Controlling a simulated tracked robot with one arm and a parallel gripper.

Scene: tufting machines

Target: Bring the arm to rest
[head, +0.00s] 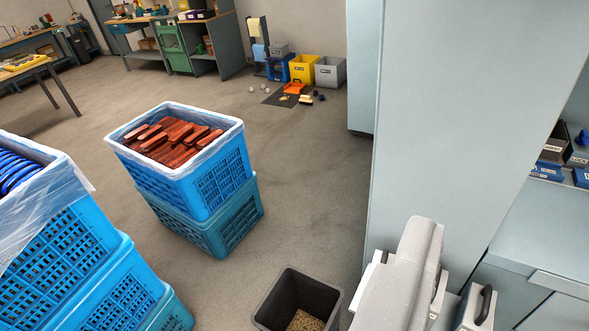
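A light grey rounded body (405,275) rises from the bottom edge right of centre. It looks like part of my own arm. No gripper fingertips show, so I cannot see whether my gripper holds anything.
A dark bin (276,296) with grains inside stands at bottom centre. Lined blue crates (221,179) hold reddish-brown pieces; another blue stack (66,245) stands left. A tall grey cabinet (440,120) blocks the right. Yellow (304,69) and grey bins (330,72) stand behind open floor.

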